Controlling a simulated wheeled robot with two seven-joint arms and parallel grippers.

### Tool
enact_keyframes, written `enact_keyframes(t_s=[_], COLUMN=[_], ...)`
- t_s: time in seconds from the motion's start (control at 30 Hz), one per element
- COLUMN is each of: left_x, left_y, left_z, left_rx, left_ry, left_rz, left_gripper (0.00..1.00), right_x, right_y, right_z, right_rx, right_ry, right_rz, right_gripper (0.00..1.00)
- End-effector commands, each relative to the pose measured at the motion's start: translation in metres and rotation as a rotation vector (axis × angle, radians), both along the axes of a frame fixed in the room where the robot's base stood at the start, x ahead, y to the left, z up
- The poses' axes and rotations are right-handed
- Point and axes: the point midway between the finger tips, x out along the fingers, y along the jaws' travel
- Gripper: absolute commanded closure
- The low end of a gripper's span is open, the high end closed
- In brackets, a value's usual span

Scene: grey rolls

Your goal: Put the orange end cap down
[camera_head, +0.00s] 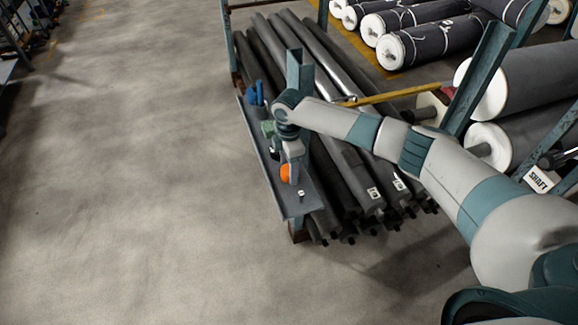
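The orange end cap (285,173) shows as a small round orange shape over the narrow grey shelf (296,207), towards its near end. My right gripper (292,172) points down over this shelf, with its fingertips right at the cap. The cap covers part of the fingertips, so I cannot tell whether they are closed on it or just beside it. I also cannot tell whether the cap touches the shelf. My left gripper is not in view.
Blue items (257,94) and a green item (268,128) are farther up the shelf. A small white-topped piece (301,193) is near its front end. Long dark rolls (345,165) lie in a rack right beside it. Open floor (140,190) spreads to the left.

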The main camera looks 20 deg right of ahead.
Motion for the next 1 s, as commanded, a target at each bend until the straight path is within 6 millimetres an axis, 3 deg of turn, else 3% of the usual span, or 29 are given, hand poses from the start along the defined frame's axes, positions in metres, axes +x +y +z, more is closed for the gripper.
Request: enact_keyframes(t_s=[0.37, 0.53, 1.0], left_x=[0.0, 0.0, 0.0], left_y=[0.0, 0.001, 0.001], left_z=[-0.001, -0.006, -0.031], left_rx=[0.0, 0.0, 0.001], left_ry=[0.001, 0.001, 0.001], left_rz=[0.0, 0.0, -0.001], left_gripper=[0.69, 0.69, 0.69], right_x=[0.0, 0.001, 0.001], right_y=[0.0, 0.0, 0.0], right_z=[0.002, 0.013, 0.088], right_rx=[0.0, 0.001, 0.001], right_ry=[0.0, -0.002, -0.004], right_rz=[0.0, 0.0, 0.001], right_gripper=[0.44, 0.44, 0.44])
